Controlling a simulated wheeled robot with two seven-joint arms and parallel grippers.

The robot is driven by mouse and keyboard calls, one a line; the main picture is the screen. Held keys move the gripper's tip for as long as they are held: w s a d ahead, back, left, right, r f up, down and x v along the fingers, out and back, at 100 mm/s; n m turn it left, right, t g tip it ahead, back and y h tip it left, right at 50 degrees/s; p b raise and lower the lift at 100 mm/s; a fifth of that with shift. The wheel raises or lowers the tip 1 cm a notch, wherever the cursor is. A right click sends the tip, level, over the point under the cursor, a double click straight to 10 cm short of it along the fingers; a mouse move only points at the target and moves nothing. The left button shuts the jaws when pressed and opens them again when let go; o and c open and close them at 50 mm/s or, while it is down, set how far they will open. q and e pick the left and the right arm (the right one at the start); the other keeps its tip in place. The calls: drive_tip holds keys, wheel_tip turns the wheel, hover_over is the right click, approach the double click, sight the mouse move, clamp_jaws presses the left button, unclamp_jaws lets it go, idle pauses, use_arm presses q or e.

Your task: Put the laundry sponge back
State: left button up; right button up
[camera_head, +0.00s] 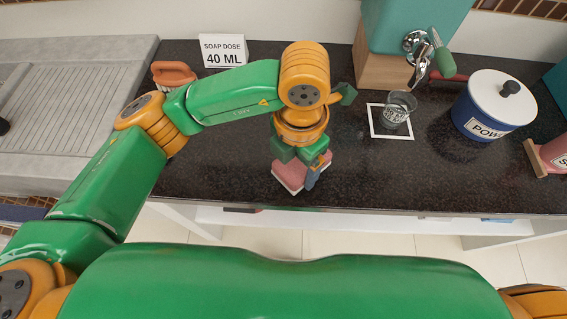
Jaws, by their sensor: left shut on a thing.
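The sponge (290,181) is pink with a white edge. It is at the front edge of the dark counter, below my left gripper (306,172). My left gripper points down and is shut on the sponge, hiding part of it. I cannot tell whether the sponge touches the counter. My right gripper is not in view.
On the dark counter (420,182) are a brush (173,74), a "SOAP DOSE 40 ML" sign (223,53), a glass (398,108) on a white-framed square (376,121), a teal dispenser (395,25) and a lidded pot (487,112). The grey sink (75,105) is left.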

use_arm(q)
drive_tip(key=shift+w+a+f, duration=0.3)
drive_tip(key=shift+a+f, duration=0.15)
drive_tip(key=shift+f, duration=0.1)
drive_tip(key=shift+w+a+f, duration=0.25)
drive_tip(key=shift+a+f, duration=0.2)
drive_tip(key=shift+f, duration=0.05)
wheel_tip(320, 180, down, 3)
drive_tip(key=shift+w+r+p, duration=0.1)
drive_tip(key=shift+p, duration=0.85)
drive_tip(key=shift+f, duration=0.4)
drive_tip(key=shift+a+f, duration=0.1)
drive_tip(key=shift+f, duration=0.1)
drive_tip(key=o, duration=0.9)
drive_tip(key=shift+b, duration=0.35)
drive_tip(key=shift+o, duration=1.3)
drive_tip(key=shift+r, duration=0.2)
drive_tip(key=shift+w+r, duration=0.1)
drive_tip(key=shift+r, duration=0.15)
wheel_tip(320, 180, up, 12)
drive_tip(key=shift+f+b, duration=0.25)
drive_tip(key=shift+b, duration=0.45)
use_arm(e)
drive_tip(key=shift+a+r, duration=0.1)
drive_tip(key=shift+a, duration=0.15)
